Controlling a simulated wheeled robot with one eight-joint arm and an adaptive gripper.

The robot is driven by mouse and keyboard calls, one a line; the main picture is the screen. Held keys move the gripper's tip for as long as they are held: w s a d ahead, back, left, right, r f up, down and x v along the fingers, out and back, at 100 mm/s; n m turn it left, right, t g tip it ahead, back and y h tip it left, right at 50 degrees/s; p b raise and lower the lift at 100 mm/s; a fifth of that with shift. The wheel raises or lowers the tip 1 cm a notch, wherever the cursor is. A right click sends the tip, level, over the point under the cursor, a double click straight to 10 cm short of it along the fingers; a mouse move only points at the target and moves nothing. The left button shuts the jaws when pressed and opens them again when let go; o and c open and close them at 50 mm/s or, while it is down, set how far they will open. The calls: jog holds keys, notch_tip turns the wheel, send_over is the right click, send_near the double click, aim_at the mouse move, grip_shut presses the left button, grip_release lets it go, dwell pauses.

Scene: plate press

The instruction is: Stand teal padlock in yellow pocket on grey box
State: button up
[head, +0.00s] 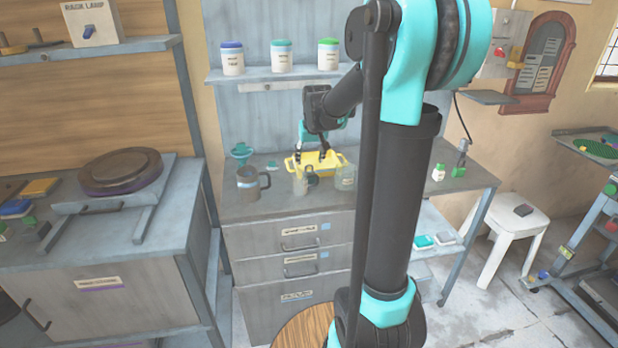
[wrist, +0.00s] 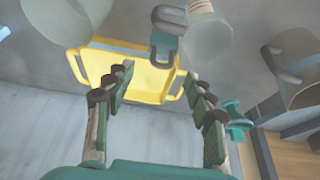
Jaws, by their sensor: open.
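A yellow tray-like holder (head: 330,157) with side handles sits on the grey worktop; it also shows in the wrist view (wrist: 138,92). A small padlock-shaped thing with a dark loop (head: 312,178) is in front of it, between two clear jars. In the wrist view this padlock (wrist: 168,30) looks dull grey-teal and overlaps the holder's edge; whether they touch is unclear. My gripper (head: 311,155) is open and empty over the holder, its fingers (wrist: 160,72) apart. I cannot make out a separate grey box or the holder's pocket.
Clear jars (head: 345,177) and (head: 300,182) flank the padlock. A dark mug (head: 249,183) and a teal funnel (head: 241,152) stand to the left. A small green-white bottle (head: 438,172) is at the right. Lidded jars line the shelf (head: 262,75) behind.

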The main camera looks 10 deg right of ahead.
aim_at(309, 165)
jog(key=shift+x, duration=2.3)
jog(key=shift+s, duration=0.1)
jog(key=shift+c, duration=0.6)
grip_shut()
